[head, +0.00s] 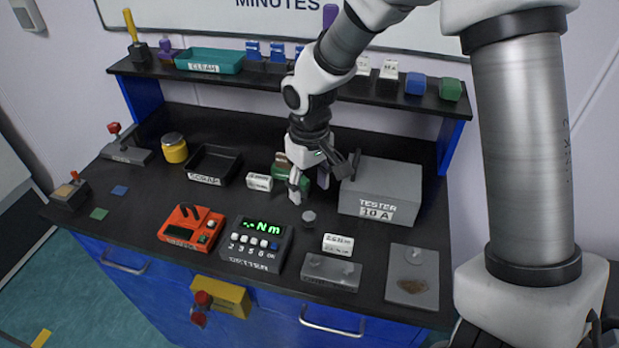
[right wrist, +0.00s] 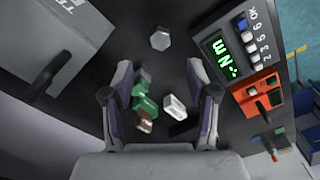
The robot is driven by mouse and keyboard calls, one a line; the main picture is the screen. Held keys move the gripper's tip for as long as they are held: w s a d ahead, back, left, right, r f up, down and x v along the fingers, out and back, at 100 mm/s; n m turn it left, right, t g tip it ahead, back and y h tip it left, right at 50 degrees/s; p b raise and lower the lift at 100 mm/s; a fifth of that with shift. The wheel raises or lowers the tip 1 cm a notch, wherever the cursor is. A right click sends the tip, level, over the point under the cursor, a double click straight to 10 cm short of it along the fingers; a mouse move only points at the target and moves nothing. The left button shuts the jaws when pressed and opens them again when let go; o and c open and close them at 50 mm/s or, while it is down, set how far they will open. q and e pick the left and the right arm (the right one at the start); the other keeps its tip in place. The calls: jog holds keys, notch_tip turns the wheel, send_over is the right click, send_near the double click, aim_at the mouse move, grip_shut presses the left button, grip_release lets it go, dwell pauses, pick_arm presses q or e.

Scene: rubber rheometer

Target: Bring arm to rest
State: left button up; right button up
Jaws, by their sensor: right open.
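My right arm comes down from the top right in the head view. My right gripper (head: 309,188) is over the bench (head: 225,137), left of the grey tester box (head: 380,190). In the right wrist view its jaws (right wrist: 158,68) are apart and empty. Between and beyond them I see a green block (right wrist: 145,105), a white labelled block (right wrist: 174,107) and a small grey hexagonal piece (right wrist: 160,40) on the bench. The gripper partly hides the green block in the head view. My left gripper is not in view.
An orange device (head: 191,228), a keypad unit with a green display (head: 256,245) and a grey plate (head: 412,277) line the bench front. A black scrap tray (head: 215,164) is at left. A shelf (head: 230,77) with a teal tray (head: 209,61) runs behind the arm.

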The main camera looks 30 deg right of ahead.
jog(key=shift+r, duration=1.9)
